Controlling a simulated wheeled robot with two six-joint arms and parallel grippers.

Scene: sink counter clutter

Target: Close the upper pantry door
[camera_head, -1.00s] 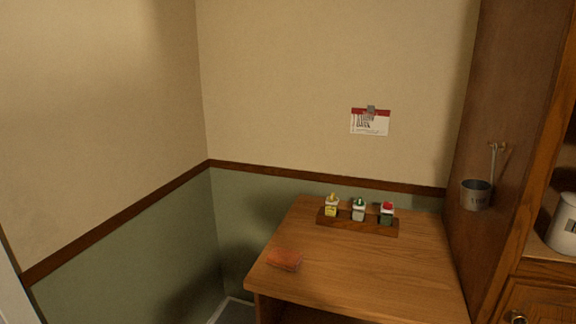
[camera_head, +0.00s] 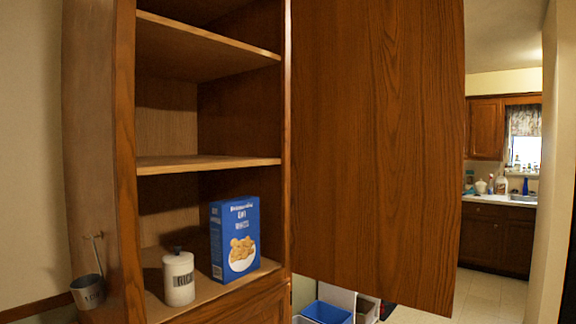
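The upper pantry door (camera_head: 375,140) is a large brown wooden panel. It stands wide open, swung out to the right of the pantry cabinet (camera_head: 125,150). Its hinged edge is along the cabinet's right side, and its top runs out of the picture. No handle shows on the face in view. The open cabinet shows its shelves (camera_head: 205,164). Neither of my grippers is in view.
A blue cereal box (camera_head: 236,238) and a white canister (camera_head: 178,278) stand on the cabinet's lowest visible shelf. A metal cup (camera_head: 88,291) hangs on the cabinet's left side. Blue bins (camera_head: 328,311) stand low behind the door. A kitchen counter (camera_head: 500,200) lies beyond, right.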

